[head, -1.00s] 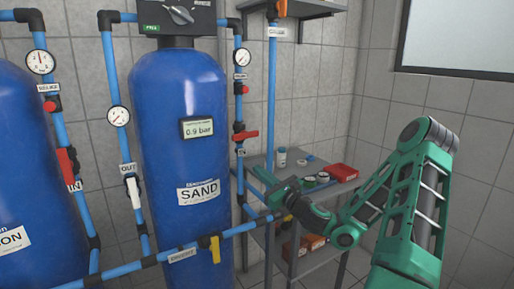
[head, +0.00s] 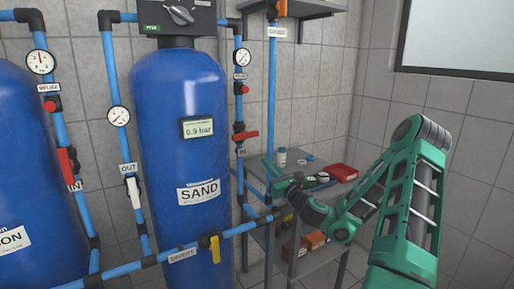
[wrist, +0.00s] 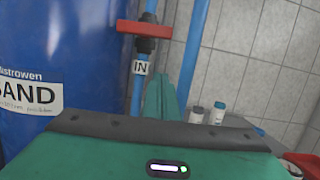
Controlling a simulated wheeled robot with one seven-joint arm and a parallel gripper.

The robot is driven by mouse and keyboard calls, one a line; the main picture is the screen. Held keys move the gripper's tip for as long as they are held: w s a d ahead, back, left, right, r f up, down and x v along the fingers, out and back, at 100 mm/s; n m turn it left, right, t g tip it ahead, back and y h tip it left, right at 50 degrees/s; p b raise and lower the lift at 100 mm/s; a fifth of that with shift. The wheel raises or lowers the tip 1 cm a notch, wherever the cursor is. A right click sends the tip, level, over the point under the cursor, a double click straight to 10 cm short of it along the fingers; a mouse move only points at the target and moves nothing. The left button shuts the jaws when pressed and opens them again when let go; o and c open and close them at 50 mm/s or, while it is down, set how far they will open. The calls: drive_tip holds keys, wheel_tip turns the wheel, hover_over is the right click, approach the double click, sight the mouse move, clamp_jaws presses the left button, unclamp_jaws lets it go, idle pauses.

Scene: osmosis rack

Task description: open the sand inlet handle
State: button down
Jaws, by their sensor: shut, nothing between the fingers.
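The blue sand tank (head: 180,120) bears a SAND label and a 0.9 bar display. The sand inlet handle (head: 246,135) is a red lever lying crosswise on the vertical blue pipe right of the tank, above an IN tag (head: 240,152). In the wrist view the red handle (wrist: 145,29) is near the top, level across its dark valve body. My gripper (head: 270,168) is below and right of the handle, apart from it. Its green fingers (wrist: 160,96) are shut and empty, pointing up beside the IN tag in the wrist view.
A grey shelf (head: 330,197) with bottles and a red box (head: 343,172) stands behind my gripper. A lower blue pipe with a yellow handle (head: 215,249) runs in front of the tank. A white OUT handle (head: 133,192) is on the left pipe.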

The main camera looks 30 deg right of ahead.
sight(246, 136)
drive_tip(key=w+r, duration=0.5)
drive_tip(key=w, duration=0.1)
drive_tip(key=shift+w+r, duration=0.35)
drive_tip(key=shift+a, duration=0.1)
